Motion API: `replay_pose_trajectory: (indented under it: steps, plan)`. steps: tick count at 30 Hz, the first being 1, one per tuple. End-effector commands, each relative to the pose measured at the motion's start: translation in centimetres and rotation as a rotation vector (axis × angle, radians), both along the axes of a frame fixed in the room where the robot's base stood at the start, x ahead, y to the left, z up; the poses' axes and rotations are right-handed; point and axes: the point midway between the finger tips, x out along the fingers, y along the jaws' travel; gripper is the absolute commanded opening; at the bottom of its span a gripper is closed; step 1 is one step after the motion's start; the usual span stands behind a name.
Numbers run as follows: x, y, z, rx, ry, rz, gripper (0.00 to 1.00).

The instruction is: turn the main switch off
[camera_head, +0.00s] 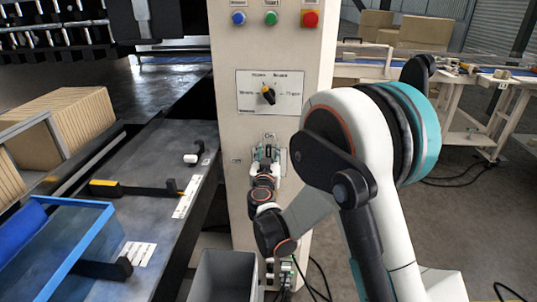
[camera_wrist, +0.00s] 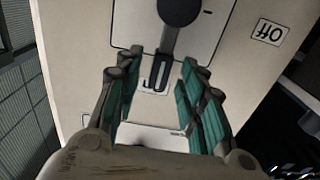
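The main switch shows in the wrist view as a dark round hub with a dark lever (camera_wrist: 168,45) on a pale plate (camera_wrist: 210,25). The lever reaches down the picture between my fingertips, over a small framed label (camera_wrist: 146,75) that it partly hides. An upside-down "Off" label (camera_wrist: 268,33) sits to the right. My gripper (camera_wrist: 160,65) is open, one finger on each side of the lever, with gaps visible. In the head view my gripper (camera_head: 266,152) is at the cabinet front, just under an "On" label (camera_head: 270,138), and hides most of the switch.
The cabinet (camera_head: 225,60) carries a rotary selector (camera_head: 268,95) above my gripper, and blue (camera_head: 238,18), green (camera_head: 271,18) and red (camera_head: 310,18) buttons higher up. A grey bin (camera_head: 225,275) stands at its foot. A machine bed (camera_head: 150,215) lies left.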

Motion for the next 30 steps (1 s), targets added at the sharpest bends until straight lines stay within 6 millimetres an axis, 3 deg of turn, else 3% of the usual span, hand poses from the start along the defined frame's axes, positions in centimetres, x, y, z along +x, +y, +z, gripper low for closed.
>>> replay_pose_trajectory:
  steps: [6, 15, 20, 21, 30]
  plan:
    - [1.7, 0.0, 0.0, 0.0, 0.0, 0.0, 0.37]
    - [1.9, -0.1, 0.0, 0.0, 0.0, 0.0, 0.37]
    - [1.9, -0.1, 0.0, 0.0, 0.0, 0.0, 0.03]
    - [1.9, -0.1, 0.0, 0.0, 0.0, 0.0, 0.0]
    - [2.4, 0.0, 0.0, -0.013, 0.0, 0.0, 0.0]
